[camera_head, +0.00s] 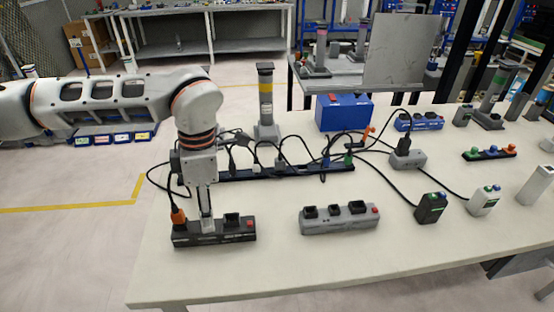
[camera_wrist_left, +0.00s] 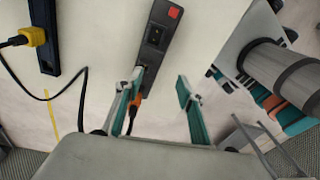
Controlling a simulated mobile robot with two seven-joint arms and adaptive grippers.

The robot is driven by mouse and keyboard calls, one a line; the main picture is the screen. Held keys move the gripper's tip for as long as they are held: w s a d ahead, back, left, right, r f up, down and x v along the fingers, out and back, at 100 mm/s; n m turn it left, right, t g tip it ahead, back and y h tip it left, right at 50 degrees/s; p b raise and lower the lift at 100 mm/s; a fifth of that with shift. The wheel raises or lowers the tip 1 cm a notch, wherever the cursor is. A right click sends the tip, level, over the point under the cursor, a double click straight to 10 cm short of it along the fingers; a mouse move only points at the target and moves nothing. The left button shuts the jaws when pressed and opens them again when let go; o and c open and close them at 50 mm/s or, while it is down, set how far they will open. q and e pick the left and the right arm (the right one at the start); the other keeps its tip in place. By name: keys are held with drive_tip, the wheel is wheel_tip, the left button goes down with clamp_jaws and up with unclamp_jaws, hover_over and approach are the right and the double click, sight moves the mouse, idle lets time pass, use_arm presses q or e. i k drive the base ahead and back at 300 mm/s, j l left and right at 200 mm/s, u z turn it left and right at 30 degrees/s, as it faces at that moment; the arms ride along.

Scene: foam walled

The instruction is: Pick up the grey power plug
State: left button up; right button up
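My left gripper (camera_head: 207,224) points down at the dark power strip (camera_head: 238,238) near the table's front left. In the left wrist view the gripper (camera_wrist_left: 160,84) has its two teal fingers well apart, with nothing seen between them. Its left finger overlaps the strip (camera_wrist_left: 147,57), beside an orange plug (camera_wrist_left: 135,122). The orange plug (camera_head: 178,216) also shows left of the gripper in the head view. A black socket or plug (camera_head: 231,219) and a red switch (camera_head: 250,224) are to its right. I cannot make out a grey power plug; the fingers hide part of the strip. My right gripper is not in view.
A grey power strip (camera_head: 340,224) stands to the right. Behind are a long black strip (camera_head: 290,172) with tangled cables, a grey post (camera_head: 266,105) and a blue box (camera_head: 344,112). Small boxes, including a black one (camera_head: 430,208), stand farther right. The front tabletop is clear.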

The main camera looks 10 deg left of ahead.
sight(279, 164)
drive_tip(key=i+l, duration=0.75)
drive_tip(key=i, duration=0.1)
